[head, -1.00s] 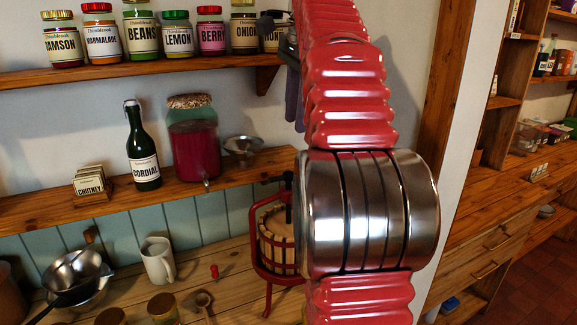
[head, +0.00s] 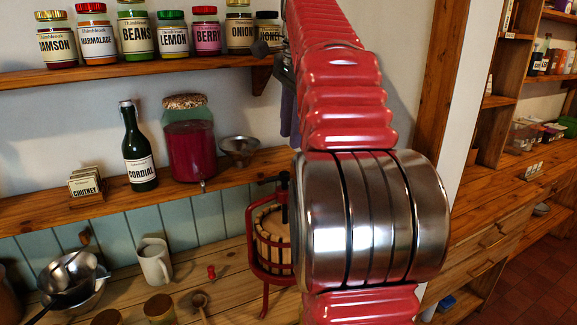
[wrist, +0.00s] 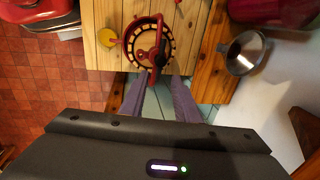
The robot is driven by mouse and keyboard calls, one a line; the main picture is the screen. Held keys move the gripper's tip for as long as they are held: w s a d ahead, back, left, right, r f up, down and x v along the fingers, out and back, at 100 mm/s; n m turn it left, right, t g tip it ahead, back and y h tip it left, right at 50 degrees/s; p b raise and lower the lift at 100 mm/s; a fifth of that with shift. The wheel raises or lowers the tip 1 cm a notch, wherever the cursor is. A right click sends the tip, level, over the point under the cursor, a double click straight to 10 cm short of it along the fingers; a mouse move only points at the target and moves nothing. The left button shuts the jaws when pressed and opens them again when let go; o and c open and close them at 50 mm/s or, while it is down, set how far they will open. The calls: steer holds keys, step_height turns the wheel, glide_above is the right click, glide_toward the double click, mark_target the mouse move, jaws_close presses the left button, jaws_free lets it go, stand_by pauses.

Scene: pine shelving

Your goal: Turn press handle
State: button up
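The fruit press (head: 272,238) stands on the lower counter in the head view, a slatted wooden basket in a red frame. A red and black handle (head: 283,186) sits at its top; my arm covers its right side. The wrist view shows the press from above (wrist: 128,42), with the red handle (wrist: 157,50) across the basket ring. My gripper (wrist: 161,76) has two purple fingers apart with nothing between them, pointing towards the press. The finger tips appear close to the handle's lower end in the wrist view; contact cannot be told. In the head view the fingers are mostly hidden behind my arm.
A steel funnel (head: 238,151), a jar of red liquid (head: 190,141) and a cordial bottle (head: 139,151) stand on the shelf above the press. A white mug (head: 155,263) and a small red item (head: 211,272) are on the counter to its left.

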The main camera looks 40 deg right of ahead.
mark_target(287, 174)
steer(key=f, duration=0.3)
steer(key=w+f, duration=0.1)
steer(key=f, duration=0.5)
steer(key=shift+w+d+f, duration=0.25)
steer(key=shift+w+f, duration=0.1)
steer(key=shift+w, duration=0.05)
jaws_close()
steer(key=shift+d, duration=0.1)
